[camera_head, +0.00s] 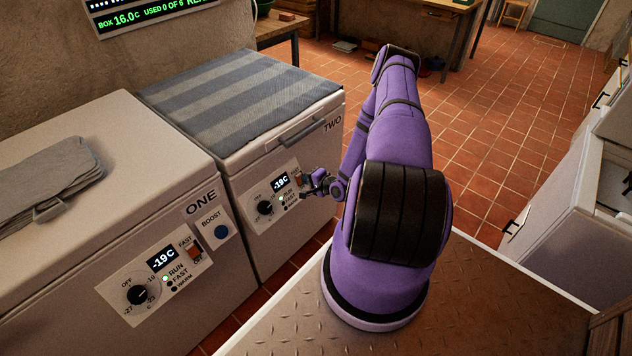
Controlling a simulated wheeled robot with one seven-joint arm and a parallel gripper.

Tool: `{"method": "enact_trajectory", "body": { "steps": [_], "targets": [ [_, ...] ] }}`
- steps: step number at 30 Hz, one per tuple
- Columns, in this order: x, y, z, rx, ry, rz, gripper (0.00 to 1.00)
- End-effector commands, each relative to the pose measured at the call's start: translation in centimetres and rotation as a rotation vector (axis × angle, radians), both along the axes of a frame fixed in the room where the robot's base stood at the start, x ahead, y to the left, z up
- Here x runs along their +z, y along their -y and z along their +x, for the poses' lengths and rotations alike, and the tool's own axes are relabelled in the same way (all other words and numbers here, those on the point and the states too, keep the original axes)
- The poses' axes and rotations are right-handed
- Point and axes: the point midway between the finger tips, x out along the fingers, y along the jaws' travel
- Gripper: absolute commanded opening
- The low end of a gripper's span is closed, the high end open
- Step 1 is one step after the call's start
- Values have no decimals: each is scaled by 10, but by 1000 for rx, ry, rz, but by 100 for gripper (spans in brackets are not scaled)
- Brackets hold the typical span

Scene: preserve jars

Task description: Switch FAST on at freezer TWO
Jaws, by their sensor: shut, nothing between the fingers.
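Freezer TWO (272,150) is the white chest behind freezer ONE, with its name at the right of its front. Its panel (258,218) has a black dial (265,207), a display reading -19C (281,182) and small lamps; the RUN lamp (281,199) looks lit green. An orange-brown switch (298,176) shows at the panel's right end, partly hidden by my gripper; its position cannot be told. My gripper (312,184) is shut and empty, right at or just in front of that switch. Whether it touches cannot be told.
A folded grey cloth (45,180) and a striped cloth (240,95) lie on the lids. Cabinets (575,190) stand at right; tiled floor (500,140) is open between.

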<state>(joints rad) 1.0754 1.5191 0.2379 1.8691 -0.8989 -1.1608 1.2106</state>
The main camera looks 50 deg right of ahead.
Motion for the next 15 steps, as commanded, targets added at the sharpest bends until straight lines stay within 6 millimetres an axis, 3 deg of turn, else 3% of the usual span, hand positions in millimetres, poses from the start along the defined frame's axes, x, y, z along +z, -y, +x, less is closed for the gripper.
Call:
{"method": "enact_trajectory", "body": {
  "steps": [6,15],
  "targets": [
    [-6,0,16,1,0,0,0],
    [-7,0,18,0,0,0,0]
  ]
}}
